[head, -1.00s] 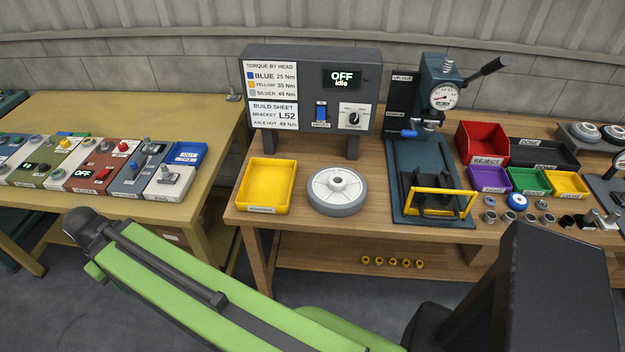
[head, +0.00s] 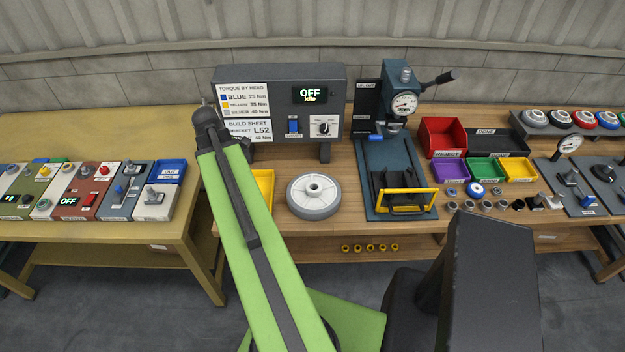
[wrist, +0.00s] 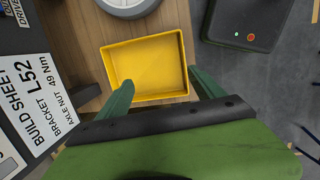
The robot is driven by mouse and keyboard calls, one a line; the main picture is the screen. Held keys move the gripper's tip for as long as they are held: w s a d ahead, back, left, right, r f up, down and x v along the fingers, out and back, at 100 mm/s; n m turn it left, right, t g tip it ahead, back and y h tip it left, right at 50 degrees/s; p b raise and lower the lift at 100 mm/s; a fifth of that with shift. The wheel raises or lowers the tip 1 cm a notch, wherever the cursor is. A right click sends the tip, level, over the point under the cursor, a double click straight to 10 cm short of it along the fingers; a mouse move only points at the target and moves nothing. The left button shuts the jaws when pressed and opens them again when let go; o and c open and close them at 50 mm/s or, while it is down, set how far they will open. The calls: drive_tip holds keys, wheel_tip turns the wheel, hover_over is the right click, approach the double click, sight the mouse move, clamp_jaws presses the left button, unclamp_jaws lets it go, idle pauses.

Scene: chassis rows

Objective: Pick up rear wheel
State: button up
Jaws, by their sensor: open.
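A large grey wheel (head: 314,196) with a pale hub lies flat on the wooden bench, just right of a yellow tray (head: 265,183). In the wrist view only part of the wheel (wrist: 128,6) shows, cut off by the top edge. My gripper (wrist: 161,82) is open and empty, its two green fingers spread above the empty yellow tray (wrist: 109,70), with the wheel beyond them. In the head view my green arm covers part of the tray, and the fingers cannot be made out.
The torque panel (head: 275,112), reading OFF and Idle, stands behind the wheel. A press fixture (head: 392,165) with a yellow handle stands right of it. Small bins and loose parts fill the bench further right. Several smaller wheels (head: 534,117) sit on a rack at the far right.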

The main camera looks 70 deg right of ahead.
drive_tip(key=s+d+r+n+p, duration=0.1)
drive_tip(key=s+d+r, duration=0.1)
drive_tip(key=s+d, duration=0.25)
drive_tip(key=s+d+r+g+p, duration=0.1)
drive_tip(key=s+d+r, duration=0.15)
drive_tip(key=s, duration=0.35)
drive_tip(key=s+d+r+n+p, duration=0.1)
drive_tip(key=s+d, duration=0.4)
drive_tip(key=s, duration=0.1)
drive_tip(key=b, duration=1.2)
hover_over(312, 184)
drive_tip(key=a, duration=0.2)
drive_tip(key=f, duration=1.2)
drive_tip(key=shift+w+d, duration=0.1)
drive_tip(key=shift+w, duration=0.1)
drive_tip(key=b+x, duration=0.5)
drive_tip(key=shift+f, duration=0.3)
drive_tip(key=shift+r, duration=0.2)
drive_tip(key=shift+c, duration=0.4)
clamp_jaws()
